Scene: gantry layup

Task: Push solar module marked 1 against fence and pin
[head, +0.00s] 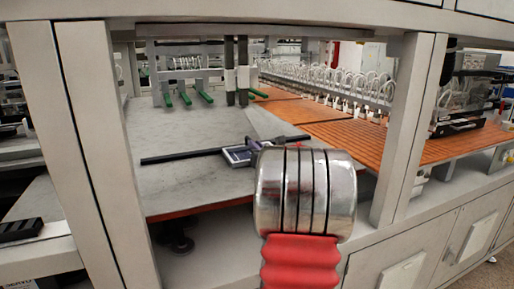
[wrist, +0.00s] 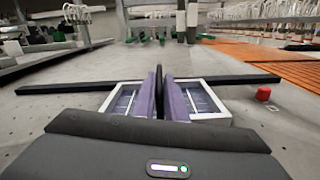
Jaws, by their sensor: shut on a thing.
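A solar module with a white frame (wrist: 212,84) and dark purple cells lies flat on the grey table, in the middle of the wrist view. It also shows in the head view (head: 237,156), partly hidden by my arm. Any number on it is unreadable. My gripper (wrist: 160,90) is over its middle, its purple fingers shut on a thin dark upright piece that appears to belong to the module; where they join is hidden. A long black bar, seemingly the fence (wrist: 60,88), runs across at the module's far edge; contact is unclear. A small red piece, possibly the pin (wrist: 263,93), stands to the right.
The grey table (head: 185,190) is bare left of the module. Orange slatted boards (head: 350,135) lie to the right, with a row of white hoses behind. Dark posts (head: 243,75) and green-tipped bars (head: 185,98) stand at the back. Grey frame posts (head: 95,120) flank the opening.

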